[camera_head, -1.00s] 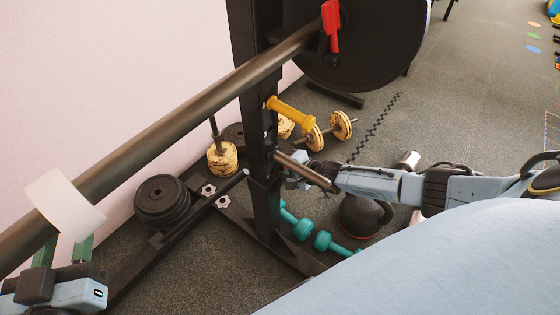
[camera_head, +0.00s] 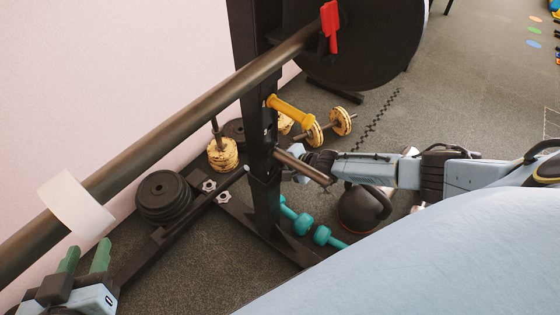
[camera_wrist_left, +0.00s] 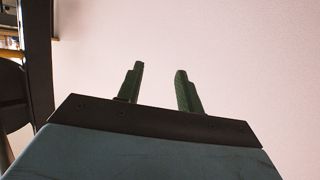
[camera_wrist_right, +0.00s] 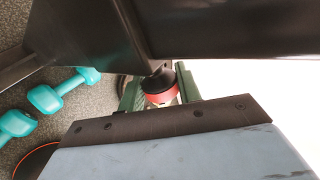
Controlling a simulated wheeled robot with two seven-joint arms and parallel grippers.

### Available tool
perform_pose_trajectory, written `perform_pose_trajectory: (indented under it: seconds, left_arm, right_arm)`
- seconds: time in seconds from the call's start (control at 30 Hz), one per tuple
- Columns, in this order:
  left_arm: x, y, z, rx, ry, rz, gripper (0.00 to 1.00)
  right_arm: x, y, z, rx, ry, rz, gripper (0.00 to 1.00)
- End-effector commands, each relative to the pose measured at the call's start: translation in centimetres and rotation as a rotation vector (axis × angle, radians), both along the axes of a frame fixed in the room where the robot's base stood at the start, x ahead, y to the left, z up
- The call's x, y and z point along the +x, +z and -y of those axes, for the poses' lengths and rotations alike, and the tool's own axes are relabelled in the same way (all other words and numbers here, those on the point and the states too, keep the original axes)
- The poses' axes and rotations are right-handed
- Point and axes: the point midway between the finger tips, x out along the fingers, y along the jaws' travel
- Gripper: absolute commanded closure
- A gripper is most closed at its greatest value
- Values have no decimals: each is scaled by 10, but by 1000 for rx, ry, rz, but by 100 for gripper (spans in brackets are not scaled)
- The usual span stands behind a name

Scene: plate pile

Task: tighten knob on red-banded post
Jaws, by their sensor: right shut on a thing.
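The black post (camera_head: 262,185) stands upright in the middle of the head view. In the right wrist view a black knob with a red ring (camera_wrist_right: 160,88) sits below the post's dark beam. My right gripper (camera_wrist_right: 158,82) has its green fingers on both sides of this knob and is shut on it. In the head view the right gripper's fingers and the knob are hidden behind the post and its short peg (camera_head: 305,167). My left gripper (camera_head: 85,258) is open and empty at the lower left; its two fingers also show apart in the left wrist view (camera_wrist_left: 160,80).
A long bar (camera_head: 170,140) crosses above the left gripper, with a white band (camera_head: 75,205) around it. A red clip (camera_head: 330,27) and a large black plate (camera_head: 375,45) are at the top. Weight plates (camera_head: 163,195), teal dumbbells (camera_head: 297,218) and a kettlebell (camera_head: 360,210) are low down.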

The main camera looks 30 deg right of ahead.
Motion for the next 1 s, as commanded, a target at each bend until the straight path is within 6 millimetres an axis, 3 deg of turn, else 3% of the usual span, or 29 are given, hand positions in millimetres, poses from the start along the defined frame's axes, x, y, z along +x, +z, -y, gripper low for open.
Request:
perform_pose_trajectory:
  seconds: [0.03, 0.2, 0.57, 0.77, 1.0]
  left_arm:
    - [0, 0, 0, 0, 0, 0, 64]
    - [0, 0, 0, 0, 0, 0, 64]
    - [-1, -1, 0, 3, 0, -14, 64]
    - [-15, -24, -11, 47, 15, -177, 64]
    - [-46, -56, -26, 111, 37, -427, 64]
  right_arm:
    - [1, 1, 0, 2, -1, 3, 65]
    - [1, 1, 0, 1, -1, 2, 46]
    - [-2, 1, 1, 1, -1, 0, 46]
    - [-9, 7, 3, 1, 0, 0, 46]
    - [-22, 17, 9, 1, -1, 0, 46]
